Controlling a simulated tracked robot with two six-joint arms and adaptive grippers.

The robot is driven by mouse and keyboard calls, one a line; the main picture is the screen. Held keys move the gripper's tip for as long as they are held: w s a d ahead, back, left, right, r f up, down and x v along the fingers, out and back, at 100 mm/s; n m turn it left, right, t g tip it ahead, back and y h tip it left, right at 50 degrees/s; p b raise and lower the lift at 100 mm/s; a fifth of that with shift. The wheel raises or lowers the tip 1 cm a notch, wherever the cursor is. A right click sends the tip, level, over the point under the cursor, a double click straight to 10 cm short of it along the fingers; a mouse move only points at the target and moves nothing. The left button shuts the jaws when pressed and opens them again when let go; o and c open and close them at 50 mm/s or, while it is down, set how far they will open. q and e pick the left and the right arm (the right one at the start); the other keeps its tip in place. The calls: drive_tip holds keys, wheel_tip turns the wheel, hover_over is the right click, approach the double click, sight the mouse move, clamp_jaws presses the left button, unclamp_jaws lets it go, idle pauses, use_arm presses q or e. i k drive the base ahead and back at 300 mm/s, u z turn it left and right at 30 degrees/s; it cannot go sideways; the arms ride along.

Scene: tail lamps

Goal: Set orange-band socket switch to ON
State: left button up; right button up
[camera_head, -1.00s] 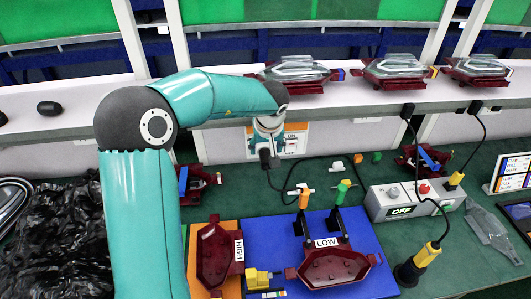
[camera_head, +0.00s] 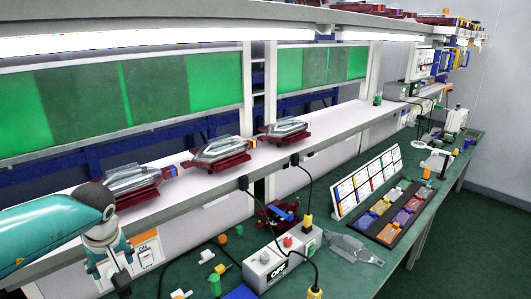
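The orange-band socket panel (camera_head: 149,254) is on the wall under the shelf at the lower left. An orange band runs along its top, and a white switch marked ON shows on its right part. My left arm comes in from the left, and its gripper (camera_head: 118,278) hangs in front of the panel's left side, hiding that part. The gripper is seen from behind and partly dark, so its fingers do not show clearly. I cannot tell whether it touches the panel. My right gripper is out of view.
A grey control box (camera_head: 268,266) reading OFF stands on the green bench with a red button and cables. A parts tray (camera_head: 400,216) and label board (camera_head: 366,184) stand to the right.

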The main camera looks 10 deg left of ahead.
sight(146, 258)
drive_tip(key=k, duration=0.95)
